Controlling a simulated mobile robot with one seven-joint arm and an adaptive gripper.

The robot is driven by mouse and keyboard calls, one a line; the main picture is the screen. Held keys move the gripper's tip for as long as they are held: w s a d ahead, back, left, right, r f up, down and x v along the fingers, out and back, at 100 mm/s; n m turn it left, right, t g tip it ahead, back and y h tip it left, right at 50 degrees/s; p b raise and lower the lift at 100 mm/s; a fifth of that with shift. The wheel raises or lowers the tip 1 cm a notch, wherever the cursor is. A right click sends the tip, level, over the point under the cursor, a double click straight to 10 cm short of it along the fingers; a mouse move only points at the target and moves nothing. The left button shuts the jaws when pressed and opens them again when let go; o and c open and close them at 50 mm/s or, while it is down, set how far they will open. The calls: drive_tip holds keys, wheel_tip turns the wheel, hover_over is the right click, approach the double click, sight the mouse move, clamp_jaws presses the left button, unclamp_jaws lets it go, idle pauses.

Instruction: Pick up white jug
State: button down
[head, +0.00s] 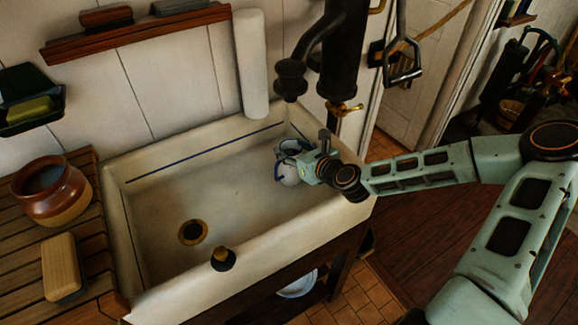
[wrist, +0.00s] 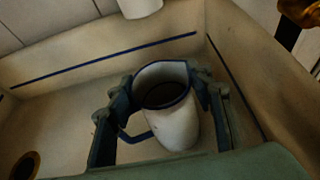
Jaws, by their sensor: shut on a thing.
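The white jug (wrist: 177,126) has a dark blue rim and a blue handle on its left side in the wrist view. It stands inside the sink near its right end, and its mouth faces up towards the wrist camera. In the head view the jug (head: 287,174) is mostly hidden behind my gripper (head: 292,157). In the wrist view my gripper (wrist: 168,95) has one finger on each side of the jug's upper body, shut on it. I cannot tell whether the jug's base touches the sink floor.
The white sink (head: 160,215) has raised walls around the jug, a drain (head: 192,232) and a dark stopper (head: 223,259) on its front rim. A black pump (head: 343,60) rises behind my gripper. A brown pot (head: 52,192) and a wooden block (head: 63,266) are on the left slatted board.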

drive_tip(key=shift+w+r, duration=0.1)
drive_tip(key=shift+r, duration=0.15)
drive_tip(key=s+d+r+b, duration=0.4)
drive_tip(key=s+d+r, duration=0.4)
drive_tip(key=s+r, duration=0.2)
wheel_tip(320, 180, up, 2)
drive_tip(key=shift+d+r+b, duration=0.2)
drive_tip(key=shift+d+b, duration=0.15)
drive_tip(key=shift+b, duration=0.05)
idle(1.1)
drive_tip(key=shift+s+r+b, duration=0.1)
drive_tip(key=shift+s+b, duration=0.4)
drive_tip(key=shift+b, duration=0.3)
